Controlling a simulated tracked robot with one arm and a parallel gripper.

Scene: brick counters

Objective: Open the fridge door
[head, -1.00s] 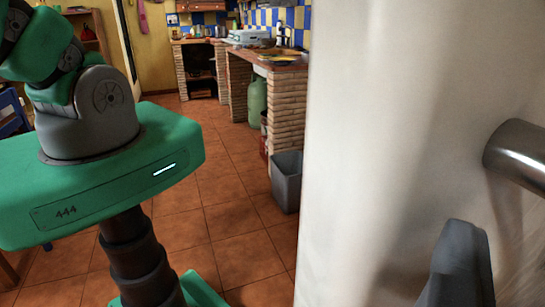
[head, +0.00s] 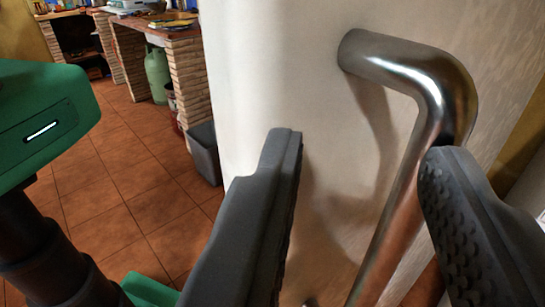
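The fridge door (head: 290,75) is a pale, off-white panel filling the middle and right of the view. Its metal bar handle (head: 415,165) sticks out from the door, bends at the top and runs downward. My gripper (head: 365,150) is open, with dark grey fingers. The left finger is in front of the door, left of the bar. The right finger is on the bar's right and overlaps it in the picture. The bar runs between the fingers; I cannot tell whether either touches it. The door appears shut, though its edge against the fridge body is not visible.
A grey bin (head: 205,152) stands on the tiled floor beside a brick counter (head: 188,80). A green gas bottle (head: 157,75) is under the counter. The tiled floor (head: 130,205) left of the fridge is clear, apart from my own body.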

